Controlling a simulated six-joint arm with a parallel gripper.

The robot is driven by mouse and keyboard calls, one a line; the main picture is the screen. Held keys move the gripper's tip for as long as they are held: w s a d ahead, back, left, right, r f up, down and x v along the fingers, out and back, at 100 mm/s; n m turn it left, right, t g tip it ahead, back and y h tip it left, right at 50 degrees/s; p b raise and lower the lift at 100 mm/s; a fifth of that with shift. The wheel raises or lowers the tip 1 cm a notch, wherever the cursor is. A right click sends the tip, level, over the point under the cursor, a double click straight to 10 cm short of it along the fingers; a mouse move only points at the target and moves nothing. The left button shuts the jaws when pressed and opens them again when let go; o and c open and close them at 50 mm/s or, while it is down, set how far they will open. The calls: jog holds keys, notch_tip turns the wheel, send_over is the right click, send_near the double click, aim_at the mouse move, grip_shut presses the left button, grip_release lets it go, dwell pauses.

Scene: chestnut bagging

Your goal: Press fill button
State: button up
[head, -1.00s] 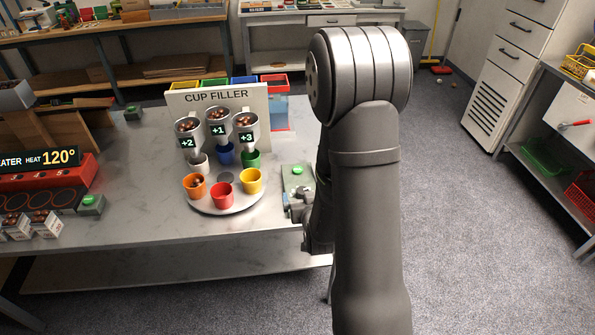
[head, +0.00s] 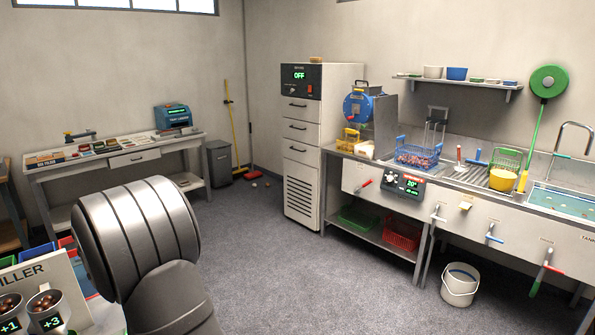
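Part of the cup filler (head: 64,282) shows at the lower left edge of the head view. Its sign is cut off, and two hoppers, +1 (head: 10,314) and +3 (head: 46,306), hold brown chestnuts. The cups, the turntable and the green button by the filler are outside the view or hidden. My arm's large grey joint stands just right of the filler. My gripper is not in view.
A white cabinet (head: 300,205) reading OFF stands at the back. A sink counter (head: 480,215) with baskets runs along the right. A white bucket (head: 459,287) stands on the floor below it. A bin (head: 219,163) is near the back corner. The middle floor is clear.

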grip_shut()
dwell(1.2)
